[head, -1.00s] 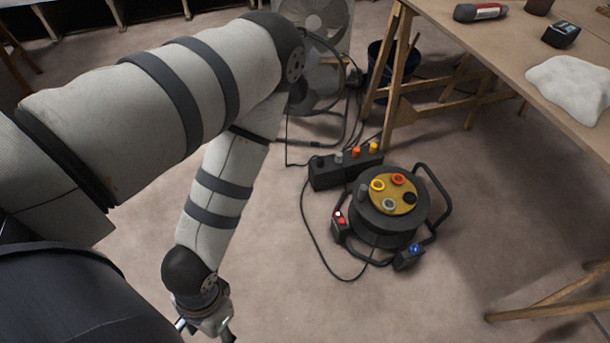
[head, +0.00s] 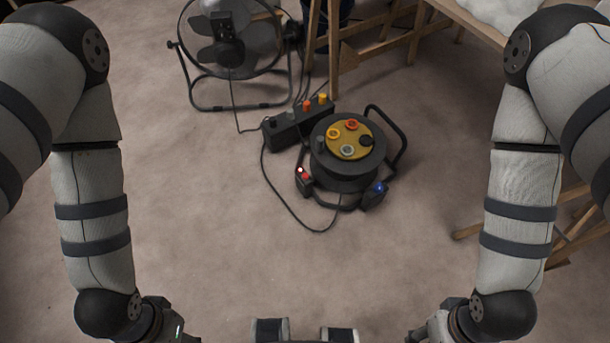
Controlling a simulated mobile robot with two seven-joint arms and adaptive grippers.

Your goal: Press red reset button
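A black cable reel (head: 343,178) with a yellow round face (head: 364,149) stands on the floor ahead of me. A small red button (head: 305,176) sits on a block at the reel's lower left, beside a small bright light. A blue-topped block (head: 379,188) is at its lower right. My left gripper (head: 178,337) is at the bottom left and my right gripper (head: 424,336) at the bottom right. Both are well short of the reel and touch nothing visible. Their fingers are mostly cut off by the bottom edge.
A black power strip (head: 290,128) with orange and yellow plugs lies behind the reel. A floor fan (head: 232,45) stands at the back left. Wooden trestle legs (head: 335,50) are behind. A black cable (head: 272,185) loops on the floor left of the reel. The floor in front is clear.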

